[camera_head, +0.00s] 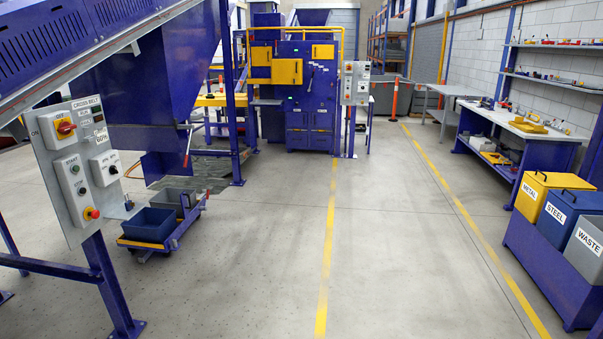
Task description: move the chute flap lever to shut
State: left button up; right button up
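A large blue chute (165,85) stands at the left, beyond the control panel. Neither of my grippers is in view.
A grey control panel (85,170) on blue legs stands at the near left, partly before the chute. A low trolley with a blue bin (147,225) and a grey bin (173,202) sits below the chute. Labelled bins (568,210) stand at right. The middle floor is clear.

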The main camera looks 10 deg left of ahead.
aim_at(137, 137)
jog(key=i+j+u, duration=0.2)
jog(key=i, duration=0.4)
jog(key=i+l+u, duration=0.15)
jog(key=i, duration=0.4)
jog(key=i+u, duration=0.2)
jog(key=i, duration=0.4)
jog(key=i+l+u, duration=0.2)
jog(key=i, duration=0.4)
